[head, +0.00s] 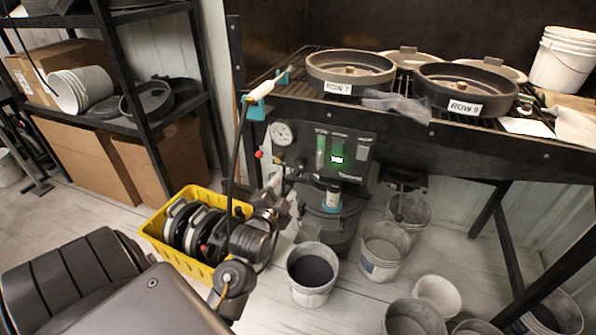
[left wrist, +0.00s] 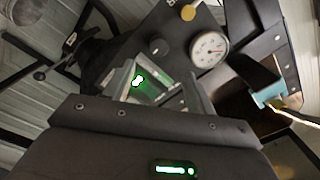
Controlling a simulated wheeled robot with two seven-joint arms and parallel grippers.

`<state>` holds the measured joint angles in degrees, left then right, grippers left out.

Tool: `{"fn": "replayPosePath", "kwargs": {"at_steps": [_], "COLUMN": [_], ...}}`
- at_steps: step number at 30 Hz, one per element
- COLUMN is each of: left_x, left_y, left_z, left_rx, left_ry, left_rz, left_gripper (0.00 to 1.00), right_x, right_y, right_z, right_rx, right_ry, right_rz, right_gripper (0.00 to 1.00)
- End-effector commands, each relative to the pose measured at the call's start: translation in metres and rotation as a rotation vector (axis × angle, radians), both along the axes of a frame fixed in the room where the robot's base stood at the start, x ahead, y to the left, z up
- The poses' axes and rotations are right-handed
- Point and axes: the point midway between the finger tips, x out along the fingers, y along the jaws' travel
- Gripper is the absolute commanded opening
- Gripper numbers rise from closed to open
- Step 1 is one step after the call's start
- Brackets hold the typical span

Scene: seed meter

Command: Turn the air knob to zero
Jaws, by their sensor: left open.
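Small knobs sit below the gauge; none is readably labelled as the air knob. My left gripper (head: 279,187) is open below and left of the panel, apart from the knobs. My right gripper is not seen.
A yellow crate (head: 160,250) of dark discs stands beneath my left arm. Several buckets, one filled dark (head: 311,272), stand on the floor. The bench above holds round pans (head: 350,68). A teal-ended tool (head: 262,90) with a black hose hangs at the bench's left edge.

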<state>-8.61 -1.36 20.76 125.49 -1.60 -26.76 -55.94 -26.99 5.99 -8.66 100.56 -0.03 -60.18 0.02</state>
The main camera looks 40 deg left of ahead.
Motion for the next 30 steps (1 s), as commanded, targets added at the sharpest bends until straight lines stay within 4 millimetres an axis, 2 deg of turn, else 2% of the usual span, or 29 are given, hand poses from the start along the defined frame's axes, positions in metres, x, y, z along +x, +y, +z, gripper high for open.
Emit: {"fn": "replayPosePath", "kwargs": {"at_steps": [5, 18, 24, 30], "left_x": [0.011, 0.084, 0.099, 0.102], "left_y": [0.004, 0.029, 0.035, 0.036], "left_z": [0.0, -0.001, -0.001, -0.001], "left_rx": [-0.002, -0.004, -0.004, -0.003], "left_ry": [0.0, -0.001, 0.001, 0.001], "left_rz": [-0.001, -0.001, 0.0, 0.0], "left_gripper": [0.56, 0.56, 0.56, 0.56], "right_x": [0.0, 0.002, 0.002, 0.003], "right_y": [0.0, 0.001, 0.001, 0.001], "right_z": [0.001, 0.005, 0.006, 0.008], "right_rx": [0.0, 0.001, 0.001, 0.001], "right_ry": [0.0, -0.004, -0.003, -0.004], "right_rz": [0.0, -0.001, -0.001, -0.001], "right_gripper": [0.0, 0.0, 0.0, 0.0]}}
